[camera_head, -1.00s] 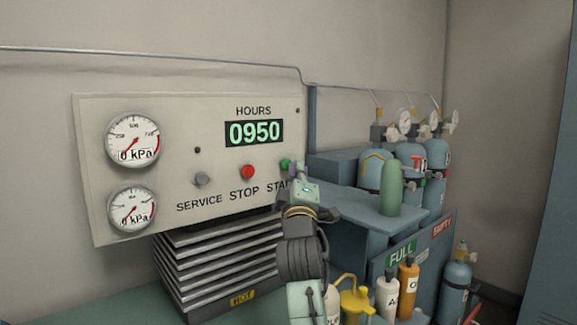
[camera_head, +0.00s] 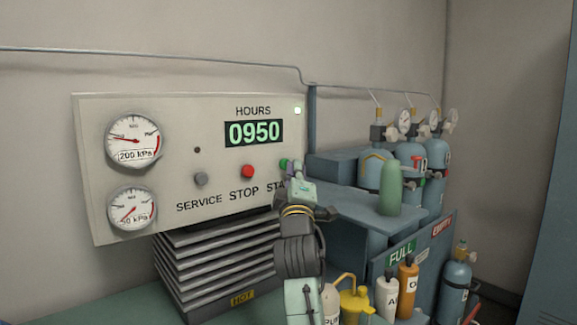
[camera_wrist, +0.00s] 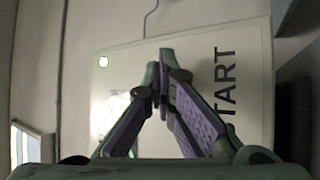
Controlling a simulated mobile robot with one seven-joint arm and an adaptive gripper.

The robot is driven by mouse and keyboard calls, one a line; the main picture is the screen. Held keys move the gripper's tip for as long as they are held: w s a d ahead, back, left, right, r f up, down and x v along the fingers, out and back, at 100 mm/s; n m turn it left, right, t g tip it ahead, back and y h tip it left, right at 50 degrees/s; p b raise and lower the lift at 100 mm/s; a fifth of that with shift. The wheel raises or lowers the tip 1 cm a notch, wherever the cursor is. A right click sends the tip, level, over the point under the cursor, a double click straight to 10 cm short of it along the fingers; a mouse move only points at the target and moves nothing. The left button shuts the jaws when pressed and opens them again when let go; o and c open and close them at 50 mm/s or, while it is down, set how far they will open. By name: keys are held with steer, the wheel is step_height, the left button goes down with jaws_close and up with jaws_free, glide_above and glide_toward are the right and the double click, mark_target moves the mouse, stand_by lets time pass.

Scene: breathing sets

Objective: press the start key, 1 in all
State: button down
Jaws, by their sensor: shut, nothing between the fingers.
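The green start key (camera_head: 284,163) is on the right side of the pale control panel (camera_head: 180,110), above the partly covered START label (camera_head: 276,187). My gripper (camera_head: 292,167) is shut and empty, with its fingertips right at the green key. I cannot tell whether they touch it. In the wrist view my shut fingers (camera_wrist: 166,56) point at the panel face beside the START lettering (camera_wrist: 226,95), and the key is hidden there. A lamp (camera_head: 298,111) at the panel's upper right glows pale green.
A red STOP key (camera_head: 248,171) and a grey SERVICE key (camera_head: 201,179) sit left of the green key. A shelf (camera_head: 355,208) with a green cylinder (camera_head: 391,188) is close on the right. Gas bottles (camera_head: 457,281) and oil containers (camera_head: 407,279) stand lower right.

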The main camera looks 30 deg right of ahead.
steer(key=shift+a, duration=0.1)
steer(key=shift+s+f, duration=0.1)
steer(key=shift+s, duration=0.75)
steer(key=shift+s, duration=0.1)
steer(key=shift+s+d+b, duration=0.15)
steer(key=shift+s+b, duration=0.15)
steer(key=shift+s, duration=0.9)
steer(key=shift+s+d+b, duration=0.15)
steer(key=shift+s+b, duration=0.15)
steer(key=shift+s, duration=0.9)
